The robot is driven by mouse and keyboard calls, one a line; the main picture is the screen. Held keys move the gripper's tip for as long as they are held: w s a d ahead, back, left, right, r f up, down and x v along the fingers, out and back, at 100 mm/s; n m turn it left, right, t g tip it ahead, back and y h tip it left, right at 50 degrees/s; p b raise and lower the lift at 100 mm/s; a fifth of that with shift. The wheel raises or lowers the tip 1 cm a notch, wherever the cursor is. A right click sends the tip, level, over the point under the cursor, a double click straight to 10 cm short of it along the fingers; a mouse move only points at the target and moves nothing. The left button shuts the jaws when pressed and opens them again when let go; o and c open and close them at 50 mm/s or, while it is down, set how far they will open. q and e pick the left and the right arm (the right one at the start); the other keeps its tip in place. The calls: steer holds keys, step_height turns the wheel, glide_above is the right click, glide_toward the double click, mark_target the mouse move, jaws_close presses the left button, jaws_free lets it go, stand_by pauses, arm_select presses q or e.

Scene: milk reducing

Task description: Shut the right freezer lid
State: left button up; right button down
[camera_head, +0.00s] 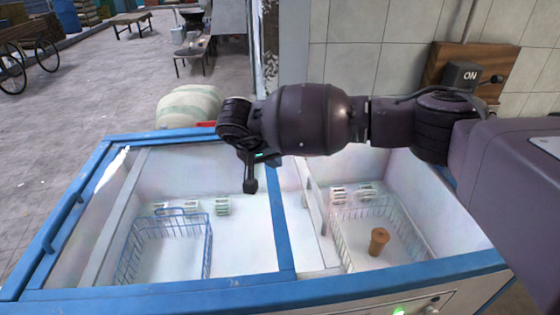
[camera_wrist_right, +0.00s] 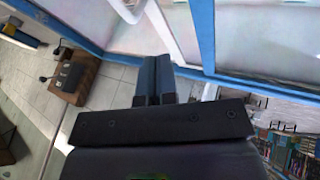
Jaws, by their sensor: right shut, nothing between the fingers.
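The chest freezer has a blue rim (camera_head: 400,273). Its left half is under a glass lid with a blue frame (camera_head: 283,235). The right half (camera_head: 400,190) looks uncovered, and I cannot tell the two lids apart where they may overlap on the left. My right gripper (camera_head: 250,186) is shut and empty, pointing down over the glass, just left of the blue bar between the halves. Whether it touches the lid is unclear. In the right wrist view its closed fingers (camera_wrist_right: 152,82) are near a white bar and the blue frame. My left gripper is not in view.
A wire basket (camera_head: 165,245) shows under the left glass. Another basket (camera_head: 345,235) and a brown cup (camera_head: 378,242) are in the right half. A pale sack (camera_head: 188,107) is behind the freezer. A tiled wall with a switch box (camera_head: 463,76) stands behind my right arm.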

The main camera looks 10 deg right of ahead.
glide_toward(301, 193)
steer(key=w, duration=0.3)
steer(key=shift+w+d+f, duration=0.1)
steer(key=shift+d+f, duration=0.05)
steer(key=shift+d, duration=0.05)
steer(key=d, duration=0.3)
steer(key=shift+f, duration=0.25)
steer(key=shift+d+f, duration=0.15)
steer(key=shift+d, duration=0.35)
